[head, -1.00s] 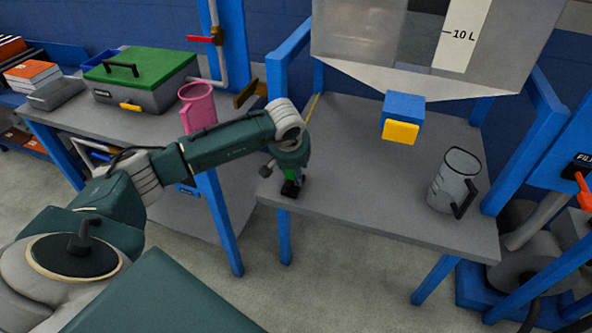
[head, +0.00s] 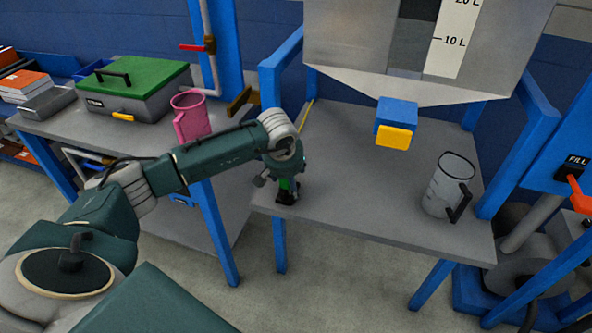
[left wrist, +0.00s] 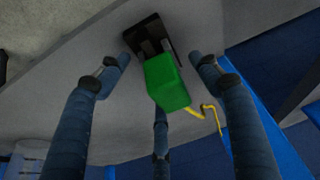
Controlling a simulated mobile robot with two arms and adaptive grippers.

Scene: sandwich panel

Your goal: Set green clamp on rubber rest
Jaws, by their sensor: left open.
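The green clamp (left wrist: 168,84) shows in the left wrist view as a green block with grey metal parts at one end. That end meets a black piece (left wrist: 143,33), which looks like the rubber rest, though I cannot tell how they touch. In the head view a bit of the clamp's green (head: 285,184) shows above the black piece (head: 286,198) at the near left corner of the grey table. My left gripper (left wrist: 160,68) is open, its fingers spread around the clamp with gaps beside it. My right gripper is not in view.
The grey table (head: 350,190) is mostly clear. A clear jug (head: 446,190) stands at its right. A yellow-fronted blue block (head: 396,136) hangs under the hopper (head: 345,70). On the left bench stand a pink mug (head: 190,118) and a green-lidded box (head: 135,85).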

